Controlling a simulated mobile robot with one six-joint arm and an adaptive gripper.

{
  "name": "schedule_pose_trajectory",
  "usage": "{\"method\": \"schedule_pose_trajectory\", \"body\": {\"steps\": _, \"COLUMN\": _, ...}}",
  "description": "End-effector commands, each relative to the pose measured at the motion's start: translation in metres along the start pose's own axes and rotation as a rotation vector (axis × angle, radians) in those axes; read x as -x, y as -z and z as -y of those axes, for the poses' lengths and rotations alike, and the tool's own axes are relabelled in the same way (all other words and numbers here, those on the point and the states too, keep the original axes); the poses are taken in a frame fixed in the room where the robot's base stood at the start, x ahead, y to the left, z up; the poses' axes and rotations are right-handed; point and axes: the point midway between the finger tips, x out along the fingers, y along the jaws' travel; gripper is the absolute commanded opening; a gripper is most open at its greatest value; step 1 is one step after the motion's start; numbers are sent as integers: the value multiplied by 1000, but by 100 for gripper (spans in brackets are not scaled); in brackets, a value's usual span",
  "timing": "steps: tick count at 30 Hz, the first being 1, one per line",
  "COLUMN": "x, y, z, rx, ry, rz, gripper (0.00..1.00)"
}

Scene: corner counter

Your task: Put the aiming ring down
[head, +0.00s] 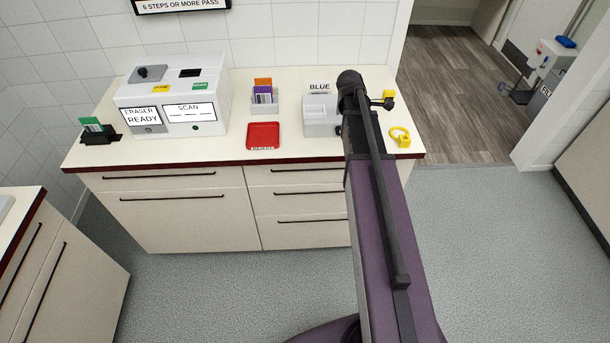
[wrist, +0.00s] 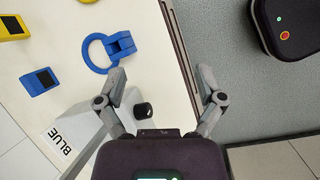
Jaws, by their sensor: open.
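My gripper (wrist: 162,75) is open in the wrist view, with nothing between its fingers. A ring with a block-shaped grip (wrist: 98,52) lies on the pale counter, just beyond the left fingertip and apart from the gap between the fingers. It looks blue there. In the head view a ring with a block (head: 400,136) lies at the counter's right front, and it looks yellow. I cannot tell why the colours differ. My arm hides most of my gripper in the head view.
A white box labelled BLUE (head: 320,113) stands left of my arm. A red tray (head: 263,135), a card holder (head: 265,104) and a scanner machine (head: 172,98) are further left. A blue block (wrist: 40,81) and a yellow block (wrist: 12,27) show in the wrist view.

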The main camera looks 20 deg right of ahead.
Motion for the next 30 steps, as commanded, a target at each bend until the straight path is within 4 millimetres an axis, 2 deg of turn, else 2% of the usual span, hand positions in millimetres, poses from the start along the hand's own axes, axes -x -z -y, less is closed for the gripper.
{"method": "schedule_pose_trajectory", "body": {"steps": 1, "x": 6, "y": 11, "z": 20, "rx": -54, "ry": 4, "rz": -26, "gripper": 88}}
{"method": "schedule_pose_trajectory", "body": {"steps": 9, "x": 33, "y": 63, "z": 96, "rx": -387, "ry": 77, "rz": -154, "gripper": 88}}
{"method": "schedule_pose_trajectory", "body": {"steps": 15, "x": 52, "y": 94, "z": 156, "rx": -627, "ry": 169, "rz": -223, "gripper": 88}}
{"method": "schedule_pose_trajectory", "body": {"steps": 21, "x": 69, "y": 115, "z": 208, "rx": -835, "ry": 274, "rz": -259, "gripper": 88}}
{"method": "schedule_pose_trajectory", "body": {"steps": 25, "x": 76, "y": 123, "z": 230, "rx": -923, "ry": 324, "rz": -265, "gripper": 88}}
{"method": "schedule_pose_trajectory", "body": {"steps": 30, "x": 79, "y": 127, "z": 240, "rx": -973, "ry": 353, "rz": -266, "gripper": 88}}
